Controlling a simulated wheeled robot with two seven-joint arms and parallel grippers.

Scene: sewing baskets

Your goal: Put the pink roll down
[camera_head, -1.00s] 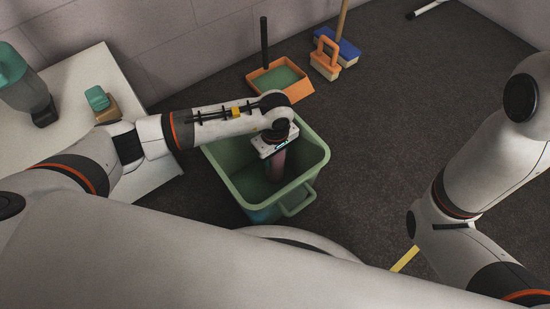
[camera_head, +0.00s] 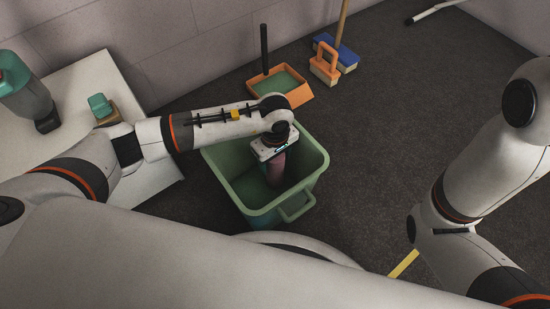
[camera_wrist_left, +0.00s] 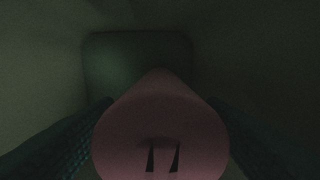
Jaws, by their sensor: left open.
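The pink roll (camera_head: 275,172) is inside the green bin (camera_head: 297,206), below my left gripper (camera_head: 273,153). In the left wrist view the pink roll (camera_wrist_left: 160,125) is large in the middle, its near end facing the camera. My left gripper is open, with one dark finger on each side of the roll. The shade hides whether the fingers touch it. The roll points down toward the bin floor (camera_wrist_left: 120,60). I cannot tell whether its far end rests there. My right gripper is not in view; only part of my right arm shows.
A white table (camera_head: 95,75) with a bottle (camera_head: 25,90) and a small green-topped object (camera_head: 101,107) stands at the left. An orange dustpan (camera_head: 296,94), an orange-handled brush (camera_head: 324,66) and a blue broom head (camera_head: 346,56) are behind the bin.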

